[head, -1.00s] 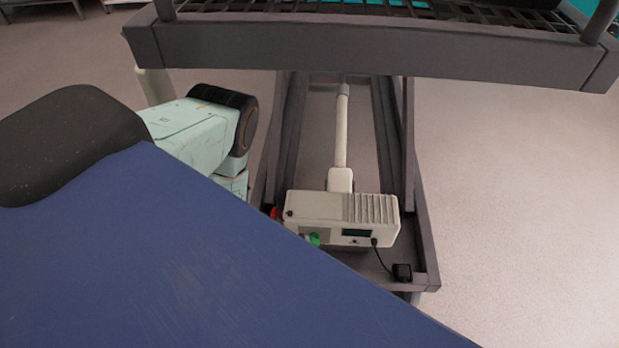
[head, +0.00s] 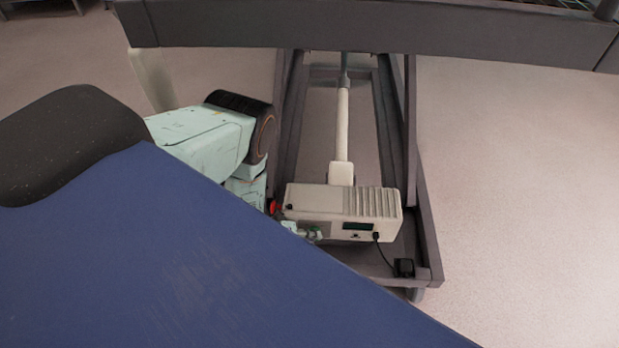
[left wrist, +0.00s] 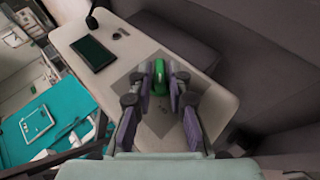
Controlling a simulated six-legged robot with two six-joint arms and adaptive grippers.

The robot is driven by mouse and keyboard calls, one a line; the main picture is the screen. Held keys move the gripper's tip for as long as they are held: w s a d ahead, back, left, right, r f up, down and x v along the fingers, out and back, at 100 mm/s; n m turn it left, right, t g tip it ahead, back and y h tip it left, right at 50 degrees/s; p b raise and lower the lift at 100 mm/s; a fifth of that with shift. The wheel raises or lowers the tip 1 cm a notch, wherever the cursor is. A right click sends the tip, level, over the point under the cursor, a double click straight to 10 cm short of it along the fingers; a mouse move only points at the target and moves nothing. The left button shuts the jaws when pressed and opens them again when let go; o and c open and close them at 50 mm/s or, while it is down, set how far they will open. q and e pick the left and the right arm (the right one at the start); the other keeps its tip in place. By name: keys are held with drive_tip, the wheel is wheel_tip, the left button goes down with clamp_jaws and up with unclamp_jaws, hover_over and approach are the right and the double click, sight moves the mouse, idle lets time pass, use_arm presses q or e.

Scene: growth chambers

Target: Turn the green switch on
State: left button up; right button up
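The green switch (left wrist: 158,76) is a small green knob on a grey square plate on the front of a pale box. In the left wrist view it sits between the two fingertips of my left gripper (left wrist: 160,82), which are apart. I cannot tell whether they touch it. In the head view the pale box (head: 370,203) stands low on the rack's base frame, and my left gripper (head: 312,232) is at its front left, largely covering the switch. My left arm comes down behind the blue surface. My right gripper is not in view.
A rack beam (head: 380,32) crosses above. A blue surface (head: 180,250) blocks the lower left. The floor at right is clear.

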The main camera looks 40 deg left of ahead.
use_arm(q)
clamp_jaws()
